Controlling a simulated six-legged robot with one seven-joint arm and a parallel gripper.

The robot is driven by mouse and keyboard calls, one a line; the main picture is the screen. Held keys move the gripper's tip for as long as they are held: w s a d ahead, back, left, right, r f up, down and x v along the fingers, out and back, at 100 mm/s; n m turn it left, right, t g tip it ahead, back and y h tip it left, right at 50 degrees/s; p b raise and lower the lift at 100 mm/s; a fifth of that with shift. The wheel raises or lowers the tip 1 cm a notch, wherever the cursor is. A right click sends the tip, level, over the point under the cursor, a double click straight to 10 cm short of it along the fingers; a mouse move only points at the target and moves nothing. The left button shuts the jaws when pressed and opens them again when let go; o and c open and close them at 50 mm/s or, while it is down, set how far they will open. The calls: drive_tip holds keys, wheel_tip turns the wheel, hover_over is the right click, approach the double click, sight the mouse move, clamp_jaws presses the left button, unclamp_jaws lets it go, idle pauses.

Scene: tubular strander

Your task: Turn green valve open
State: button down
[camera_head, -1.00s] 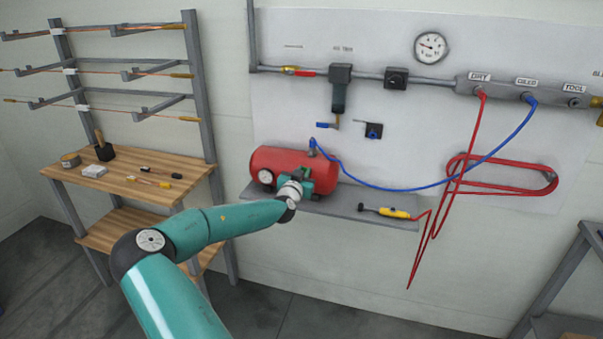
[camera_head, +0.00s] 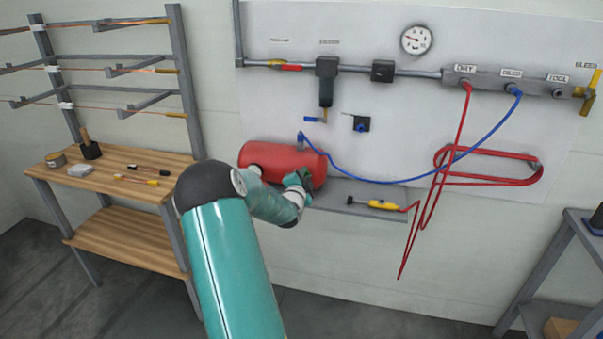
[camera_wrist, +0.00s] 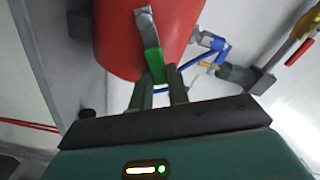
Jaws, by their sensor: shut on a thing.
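The green valve (camera_wrist: 154,62) has a flat green lever on a silver fitting at the red air tank (camera_wrist: 112,40). In the wrist view the lever reaches down between the two fingers of my gripper (camera_wrist: 158,92), which are shut on it. In the head view my gripper (camera_head: 301,181) is at the right end of the red tank (camera_head: 268,158). There it covers the green valve, so the lever's exact angle cannot be told from that view.
The tank sits on a grey wall shelf (camera_head: 385,214), with a yellow tool (camera_head: 383,205) to the right. A blue hose (camera_head: 385,181) runs from the tank to the manifold (camera_head: 500,80). Red hose loops hang on the right. A wooden workbench (camera_head: 110,180) stands left.

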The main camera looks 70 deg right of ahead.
drive_tip(key=shift+s+f+m, duration=0.1)
drive_tip(key=shift+f+m, duration=0.4)
drive_tip(key=shift+m, duration=0.5)
drive_tip(key=shift+s+f+m, duration=0.1)
drive_tip(key=shift+f+m, duration=0.4)
drive_tip(key=shift+m, duration=0.5)
drive_tip(key=shift+s+f+m, duration=0.1)
drive_tip(key=shift+f+m, duration=0.4)
drive_tip(key=shift+m, duration=0.5)
drive_tip(key=c, duration=1.3)
unclamp_jaws()
drive_tip(key=shift+c, duration=0.2)
drive_tip(key=s+a, duration=0.2)
drive_tip(key=a, duration=1.1)
drive_tip(key=shift+a, duration=0.3)
drive_tip(key=shift+s, duration=0.1)
